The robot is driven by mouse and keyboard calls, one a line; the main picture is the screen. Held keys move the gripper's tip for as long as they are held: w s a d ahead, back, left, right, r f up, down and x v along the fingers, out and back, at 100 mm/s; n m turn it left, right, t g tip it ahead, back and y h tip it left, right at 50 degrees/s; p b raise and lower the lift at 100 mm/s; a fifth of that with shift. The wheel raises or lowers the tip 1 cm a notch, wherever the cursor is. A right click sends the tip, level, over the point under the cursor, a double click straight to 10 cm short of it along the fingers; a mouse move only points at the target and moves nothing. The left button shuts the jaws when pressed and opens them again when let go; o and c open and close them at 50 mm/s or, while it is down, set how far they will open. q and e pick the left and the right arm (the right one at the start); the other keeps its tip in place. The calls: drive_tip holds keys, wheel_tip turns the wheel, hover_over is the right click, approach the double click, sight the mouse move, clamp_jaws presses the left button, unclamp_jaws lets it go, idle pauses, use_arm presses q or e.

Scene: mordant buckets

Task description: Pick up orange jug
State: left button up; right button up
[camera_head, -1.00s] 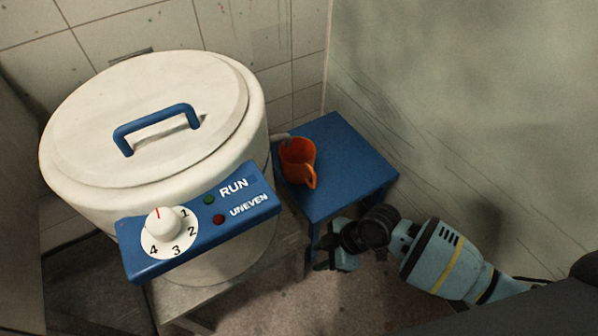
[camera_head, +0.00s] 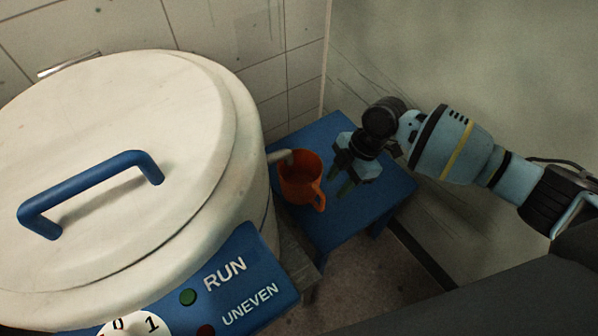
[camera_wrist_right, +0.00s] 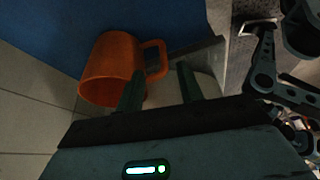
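The orange jug (camera_head: 300,180) stands upright on the blue table (camera_head: 345,228), close beside the white drum, with its handle toward the lower right. My right gripper (camera_head: 343,182) is just right of the jug, over the table, with its fingers pointing down and apart. In the right wrist view the orange jug (camera_wrist_right: 112,72) is at left centre, its handle (camera_wrist_right: 156,58) on the right. The two green fingers of the right gripper (camera_wrist_right: 160,88) show apart there, with the left finger overlapping the jug's lower right edge. I cannot tell whether it touches. My left gripper is not in view.
The large white drum (camera_head: 110,130) with a blue-handled lid fills the left. A pale spout (camera_head: 279,156) reaches from it to the jug's rim. A blue RUN/UNEVEN panel (camera_head: 235,285) is on its front. Walls close off the back and right. The table's right part is clear.

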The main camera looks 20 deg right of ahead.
drive_tip(key=b+x, duration=0.1)
drive_tip(key=x, duration=0.3)
drive_tip(key=b+x, duration=0.1)
drive_tip(key=x, duration=0.2)
drive_tip(key=shift+s+a+f, duration=0.2)
drive_tip(key=shift+a+f, duration=0.05)
drive_tip(key=shift+f, duration=0.05)
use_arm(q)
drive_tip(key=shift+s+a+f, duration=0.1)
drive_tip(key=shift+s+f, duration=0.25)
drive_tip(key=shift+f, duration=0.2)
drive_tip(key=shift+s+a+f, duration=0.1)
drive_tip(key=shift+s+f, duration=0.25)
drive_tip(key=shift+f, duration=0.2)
use_arm(e)
drive_tip(key=c, duration=0.7)
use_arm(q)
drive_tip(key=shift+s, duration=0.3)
use_arm(e)
clamp_jaws()
drive_tip(key=shift+r, duration=0.1)
